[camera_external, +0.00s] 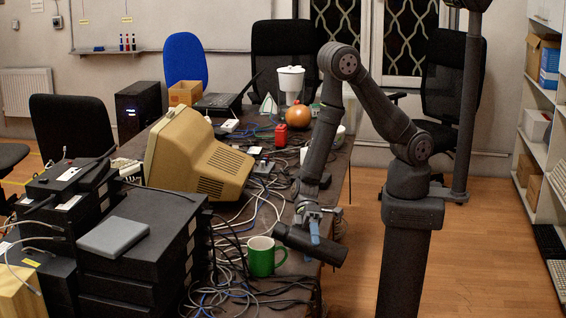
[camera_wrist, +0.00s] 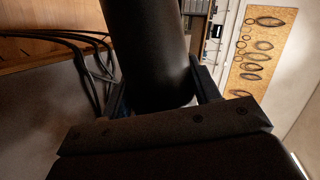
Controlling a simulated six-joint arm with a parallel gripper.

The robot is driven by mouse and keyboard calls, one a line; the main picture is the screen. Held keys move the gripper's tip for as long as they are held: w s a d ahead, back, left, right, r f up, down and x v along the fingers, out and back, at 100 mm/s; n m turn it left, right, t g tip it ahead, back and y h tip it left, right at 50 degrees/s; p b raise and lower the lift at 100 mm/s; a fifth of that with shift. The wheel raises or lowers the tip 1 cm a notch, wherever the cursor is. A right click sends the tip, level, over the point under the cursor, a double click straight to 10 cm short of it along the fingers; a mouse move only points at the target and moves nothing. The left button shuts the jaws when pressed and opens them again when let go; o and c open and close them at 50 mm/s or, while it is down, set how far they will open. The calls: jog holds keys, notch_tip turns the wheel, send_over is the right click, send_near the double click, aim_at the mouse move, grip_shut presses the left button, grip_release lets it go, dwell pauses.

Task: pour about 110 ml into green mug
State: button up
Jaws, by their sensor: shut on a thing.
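The green mug (camera_external: 262,258) stands upright on the table in the external view; its pale inside shows at the rim. My gripper (camera_external: 313,226) is shut on a dark cylindrical container (camera_external: 325,248) to the right of the mug. The container lies tilted, close to horizontal, its left end higher and near the mug's upper right side. I cannot tell which end is its opening, and no liquid is visible. In the wrist view the container (camera_wrist: 148,45) sits between the fingers of my gripper (camera_wrist: 162,100). The mug does not show there.
Loose cables (camera_external: 225,295) lie around the mug. Stacked black equipment (camera_external: 140,250) stands to its left, and a beige monitor (camera_external: 195,160) behind it. A red bottle (camera_external: 281,135) and an orange round object (camera_external: 300,116) stand farther back. The table's right edge is close to the container.

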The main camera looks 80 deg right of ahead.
aim_at(301, 231)
jog(key=shift+w+n+t, duration=0.15)
jog(key=shift+n+t, duration=0.25)
jog(key=shift+n, duration=0.2)
jog(key=shift+w+f, duration=0.1)
jog(key=shift+f, duration=0.05)
dwell(1.6)
jog(key=shift+w+f+n+t, duration=0.3)
jog(key=shift+f+n+t, duration=0.2)
jog(key=shift+f, duration=0.1)
jog(key=shift+w+r+n+t, duration=0.15)
jog(key=shift+w+r+n, duration=0.1)
jog(key=shift+r, duration=0.35)
jog(key=shift+w+r+n+t, duration=0.15)
jog(key=shift+r+n, duration=0.1)
jog(key=shift+r, duration=0.3)
jog(key=shift+w+r+n+t+h, duration=0.3)
jog(key=shift+w+r+n+t, duration=0.1)
jog(key=shift+n+t, duration=0.25)
jog(key=shift+s+f+n+t, duration=0.15)
jog(key=shift+f+n+t, duration=0.3)
jog(key=shift+f+n, duration=0.15)
jog(key=shift+r+n+t, duration=0.15)
jog(key=shift+n+t, duration=0.8)
jog(key=shift+t, duration=0.05)
jog(key=shift+n+t, duration=0.6)
jog(key=shift+n, duration=0.1)
jog(key=shift+w+r, duration=0.15)
jog(key=shift+r, duration=1.35)
jog(key=shift+w+r, duration=0.15)
jog(key=shift+r, duration=1.3)
